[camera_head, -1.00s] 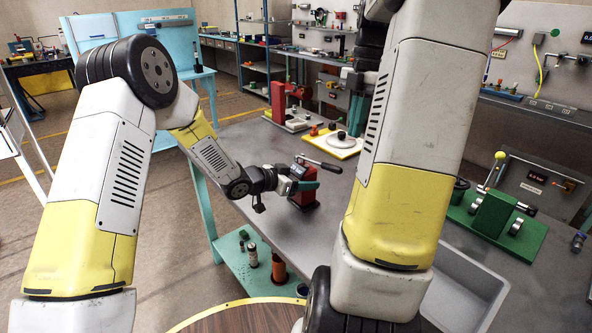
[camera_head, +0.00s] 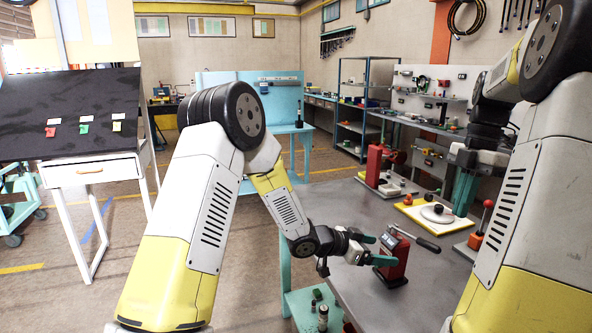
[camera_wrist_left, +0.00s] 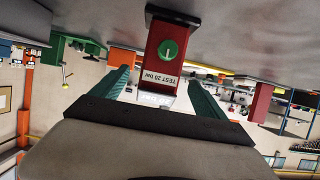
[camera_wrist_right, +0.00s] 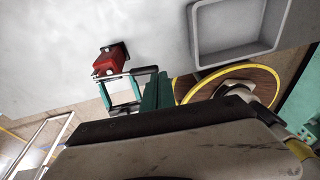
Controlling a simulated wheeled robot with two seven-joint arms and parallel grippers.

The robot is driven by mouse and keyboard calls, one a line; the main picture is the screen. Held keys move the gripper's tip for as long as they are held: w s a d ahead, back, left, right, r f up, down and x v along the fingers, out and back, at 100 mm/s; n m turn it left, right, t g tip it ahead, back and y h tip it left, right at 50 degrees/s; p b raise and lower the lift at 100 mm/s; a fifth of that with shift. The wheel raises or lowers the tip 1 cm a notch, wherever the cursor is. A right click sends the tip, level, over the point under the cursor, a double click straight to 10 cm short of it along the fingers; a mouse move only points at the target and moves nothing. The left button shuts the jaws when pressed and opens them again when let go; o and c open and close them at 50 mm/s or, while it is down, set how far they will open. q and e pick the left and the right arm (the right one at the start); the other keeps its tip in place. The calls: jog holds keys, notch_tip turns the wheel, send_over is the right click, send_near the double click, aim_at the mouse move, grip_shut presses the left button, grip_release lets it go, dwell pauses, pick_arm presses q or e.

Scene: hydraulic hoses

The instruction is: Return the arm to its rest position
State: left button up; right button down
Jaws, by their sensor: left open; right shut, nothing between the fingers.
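My left gripper (camera_head: 374,249) reaches over the near edge of the grey bench. Its teal fingers are open, also in the left wrist view (camera_wrist_left: 160,84). My right gripper (camera_head: 465,188) hangs above the right of the bench, fingers together and empty. Its closed fingers show in the right wrist view (camera_wrist_right: 158,90).
A white board (camera_head: 432,216) with a round fitting and a red press (camera_head: 374,166) stand farther back on the bench (camera_head: 350,200). A grey tray (camera_wrist_right: 240,25) shows in the right wrist view. A white table (camera_head: 95,172) stands left. Open floor lies between.

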pick_arm(q)
jog(key=a+r+n+t+y, duration=0.35)
jog(key=a+r, duration=0.45)
jog(key=a, duration=0.5)
jog(key=a+r+n+t+y, duration=0.25)
jog(key=a+r+y, duration=0.35)
jog(key=a, duration=0.8)
jog(key=s+a+r+n+g+y, duration=0.2)
jog(key=s+a+r+n, duration=0.35)
jog(key=s+a, duration=0.4)
jog(key=s+n+g+h, duration=0.1)
jog(key=s+n+g, duration=0.1)
jog(key=s, duration=1.2)
jog(key=shift+a+r, duration=0.15)
jog(key=shift+a, duration=0.05)
pick_arm(e)
jog(key=s+a+m+t, duration=0.3)
jog(key=s+a+m, duration=0.3)
jog(key=a+m, duration=0.4)
jog(key=s+a+m+t, duration=0.4)
jog(key=s+a+m, duration=0.3)
jog(key=a+m, duration=0.4)
jog(key=shift+a+t, duration=0.3)
jog(key=shift+a, duration=0.3)
